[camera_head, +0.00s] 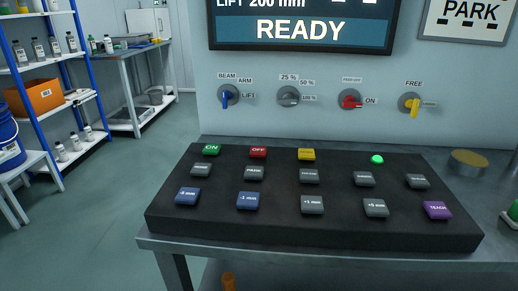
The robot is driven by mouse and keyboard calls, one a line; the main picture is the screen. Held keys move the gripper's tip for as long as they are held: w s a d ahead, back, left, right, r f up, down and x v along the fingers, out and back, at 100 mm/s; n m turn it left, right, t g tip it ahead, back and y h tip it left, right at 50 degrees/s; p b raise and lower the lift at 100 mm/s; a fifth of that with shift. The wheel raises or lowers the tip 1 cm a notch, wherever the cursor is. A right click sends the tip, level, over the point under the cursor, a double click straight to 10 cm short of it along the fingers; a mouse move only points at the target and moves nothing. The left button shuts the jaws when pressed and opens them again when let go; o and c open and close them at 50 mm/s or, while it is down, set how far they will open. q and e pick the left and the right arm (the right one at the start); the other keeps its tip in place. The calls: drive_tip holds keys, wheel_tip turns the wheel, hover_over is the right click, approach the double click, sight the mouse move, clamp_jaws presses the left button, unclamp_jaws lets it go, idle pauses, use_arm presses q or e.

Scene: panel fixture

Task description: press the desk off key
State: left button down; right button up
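The red OFF key (258,152) is in the back row of the black key desk (300,236). The green ON key (211,150) is to its left and a yellow key (306,154) is to its right. A dark PARK key (254,173) sits just in front of it. The OFF key is uncovered and nothing touches it. Neither of my grippers shows in the head view.
A panel behind the desk carries a blue knob (228,96), a grey knob (289,96), a red knob (350,99) and a yellow knob (410,103). The screen (300,30) reads READY. A green lamp (377,159) is lit. Shelves (50,65) stand at left.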

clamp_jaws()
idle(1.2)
